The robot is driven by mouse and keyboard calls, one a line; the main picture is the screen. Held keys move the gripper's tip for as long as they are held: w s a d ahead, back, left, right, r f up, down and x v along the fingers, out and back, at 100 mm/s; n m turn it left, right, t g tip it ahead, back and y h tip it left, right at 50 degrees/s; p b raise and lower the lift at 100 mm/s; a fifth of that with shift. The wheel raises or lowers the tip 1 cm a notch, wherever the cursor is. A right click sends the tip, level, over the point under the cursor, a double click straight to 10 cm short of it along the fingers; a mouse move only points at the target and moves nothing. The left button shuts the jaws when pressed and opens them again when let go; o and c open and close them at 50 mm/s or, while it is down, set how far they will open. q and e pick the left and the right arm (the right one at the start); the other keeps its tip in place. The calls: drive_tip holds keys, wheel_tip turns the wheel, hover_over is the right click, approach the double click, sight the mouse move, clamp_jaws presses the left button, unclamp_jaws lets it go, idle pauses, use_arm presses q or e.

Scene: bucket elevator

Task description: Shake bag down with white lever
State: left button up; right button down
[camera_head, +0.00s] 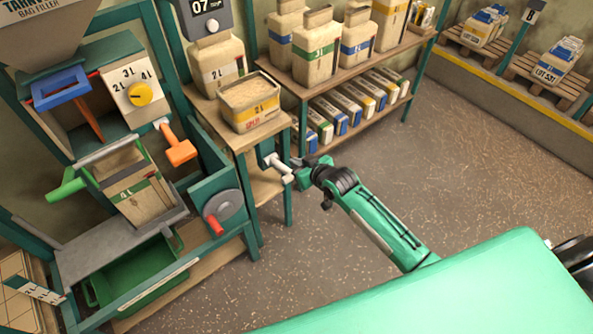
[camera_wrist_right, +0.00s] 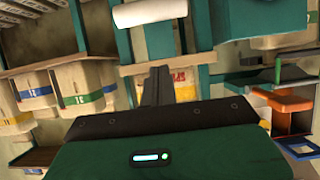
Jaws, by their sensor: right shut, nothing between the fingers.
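The white lever handle (camera_head: 281,169) sticks out low beside the wooden stand, right of the filler. In the wrist view, the white cylinder (camera_wrist_right: 150,13) lies across the top, beyond my right fingertips. My right gripper (camera_head: 299,166) is shut and empty, close to the white handle; a gap shows in the wrist view, where its dark fingers (camera_wrist_right: 155,80) are together. The paper bag (camera_head: 135,192) marked 4 L, with a green band, stands under the filler, slightly tilted, between a green and an orange handle. My left gripper is not in view.
Shelves (camera_head: 345,70) with several bags stand behind. The filler frame (camera_head: 215,182) has a grey wheel with a red knob. A green crate (camera_head: 130,272) sits below. The floor (camera_head: 470,165) at right is clear.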

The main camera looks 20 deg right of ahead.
drive_tip(key=shift+x, duration=0.8)
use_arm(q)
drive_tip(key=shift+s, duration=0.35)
use_arm(e)
drive_tip(key=f, duration=0.2)
drive_tip(key=s+f, duration=0.1)
drive_tip(key=shift+d+f, duration=0.15)
drive_tip(key=shift+f, duration=0.25)
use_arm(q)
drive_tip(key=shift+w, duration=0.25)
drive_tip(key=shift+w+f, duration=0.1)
use_arm(e)
drive_tip(key=shift+s+f, duration=0.1)
